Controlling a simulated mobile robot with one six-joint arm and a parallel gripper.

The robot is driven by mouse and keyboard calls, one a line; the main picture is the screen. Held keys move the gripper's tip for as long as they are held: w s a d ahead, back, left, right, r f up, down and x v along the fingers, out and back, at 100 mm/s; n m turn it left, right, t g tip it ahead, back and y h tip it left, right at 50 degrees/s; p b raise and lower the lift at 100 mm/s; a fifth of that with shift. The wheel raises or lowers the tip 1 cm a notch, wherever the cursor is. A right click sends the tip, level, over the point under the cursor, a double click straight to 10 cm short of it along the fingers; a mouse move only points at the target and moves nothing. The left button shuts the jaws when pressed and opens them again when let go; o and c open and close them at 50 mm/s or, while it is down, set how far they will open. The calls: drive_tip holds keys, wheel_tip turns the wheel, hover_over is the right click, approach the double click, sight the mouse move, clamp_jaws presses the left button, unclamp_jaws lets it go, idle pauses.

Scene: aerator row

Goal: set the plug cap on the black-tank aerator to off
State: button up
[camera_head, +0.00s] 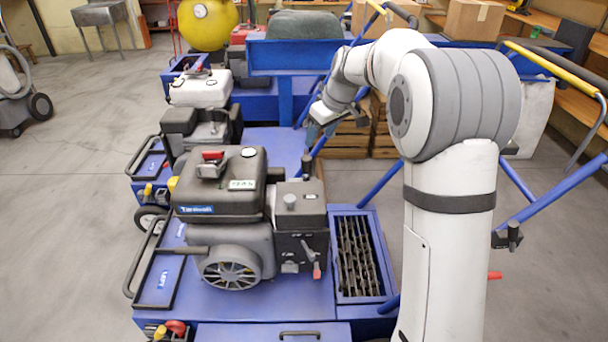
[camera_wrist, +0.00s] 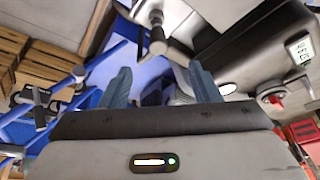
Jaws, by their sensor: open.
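The black-tank aerator (camera_head: 220,190) stands on the blue deck in the head view, with a red lever (camera_head: 212,155) on top. Its right-hand box has a round grey knob (camera_head: 291,201) on top and a red-tipped lever (camera_head: 317,270) low on the side. I cannot tell for sure which part is the plug cap. My gripper (camera_head: 312,133) is above and behind the box, apart from it. In the wrist view my gripper (camera_wrist: 161,85) is open and empty, its two blue fingers spread. Dark machine parts (camera_wrist: 157,45) lie beyond the fingers, with a dark grey casing at right.
A white-tank aerator (camera_head: 200,88) stands behind. A blue tray of chains (camera_head: 360,258) lies right of the black-tank aerator. Wooden crates (camera_head: 346,136) and blue cart handles (camera_head: 545,200) stand behind and right. The floor at left is largely clear.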

sight(307, 157)
drive_tip(key=shift+n, duration=0.3)
drive_tip(key=b+x, duration=0.1)
drive_tip(key=x, duration=0.3)
drive_tip(key=b+x, duration=0.2)
drive_tip(key=x, duration=0.1)
drive_tip(key=w+b+x, duration=0.1)
drive_tip(key=x, duration=0.3)
drive_tip(key=shift+w+a+f, duration=0.1)
drive_tip(key=shift+w+a, duration=0.05)
drive_tip(key=shift+c, duration=0.6)
clamp_jaws()
drive_tip(key=shift+a, duration=0.65)
drive_tip(key=shift+d, duration=0.3)
drive_tip(key=shift+r+p, duration=0.25)
drive_tip(key=shift+p, duration=0.3)
